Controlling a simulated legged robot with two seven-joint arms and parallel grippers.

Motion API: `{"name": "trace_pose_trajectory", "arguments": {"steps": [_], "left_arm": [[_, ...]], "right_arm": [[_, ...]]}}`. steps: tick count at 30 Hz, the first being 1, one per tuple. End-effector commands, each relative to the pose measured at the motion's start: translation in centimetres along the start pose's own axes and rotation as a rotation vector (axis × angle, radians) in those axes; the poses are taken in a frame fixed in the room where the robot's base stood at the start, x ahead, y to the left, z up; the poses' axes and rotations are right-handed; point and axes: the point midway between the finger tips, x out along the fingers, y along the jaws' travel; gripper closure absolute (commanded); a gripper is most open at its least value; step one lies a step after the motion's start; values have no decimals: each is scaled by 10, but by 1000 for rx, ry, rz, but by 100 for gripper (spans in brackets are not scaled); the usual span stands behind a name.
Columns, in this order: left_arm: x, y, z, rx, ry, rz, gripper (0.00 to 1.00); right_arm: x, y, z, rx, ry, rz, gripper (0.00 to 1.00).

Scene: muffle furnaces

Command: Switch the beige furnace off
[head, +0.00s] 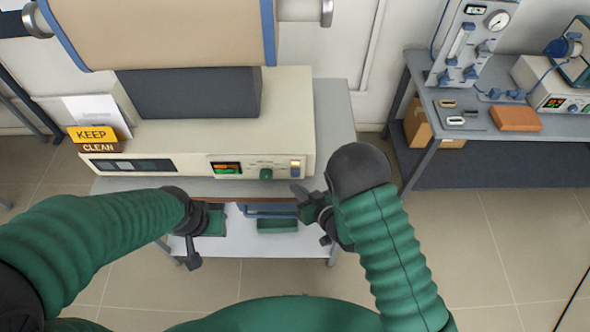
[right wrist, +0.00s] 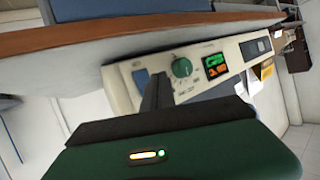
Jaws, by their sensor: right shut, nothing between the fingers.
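The beige furnace (head: 180,145) stands on a grey table in the head view. Its front panel has a lit display (head: 227,168), a green knob (head: 266,174) and a small switch (head: 296,168) at the right end. In the right wrist view the panel appears turned, with the switch (right wrist: 141,78) blue, beside the knob (right wrist: 182,67) and the lit display (right wrist: 216,65). My right gripper (head: 298,190) is shut and empty, just below and in front of the switch; I cannot tell whether it touches the panel. My left gripper (head: 193,258) hangs low at the table's front; its jaw opening is unclear.
A yellow-black "KEEP CLEAN" sign (head: 93,139) stands at the furnace's left end. A lower shelf (head: 255,245) lies under the table. A second bench (head: 470,135) at the right holds a gauge panel (head: 472,40), an orange-brown block (head: 516,118) and another instrument. Floor between the tables is clear.

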Motion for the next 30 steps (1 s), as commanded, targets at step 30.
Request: {"name": "trace_pose_trajectory", "arguments": {"steps": [30], "left_arm": [[2,0,0,0,0,0,64]], "right_arm": [[15,11,-10,1,0,0,100]]}}
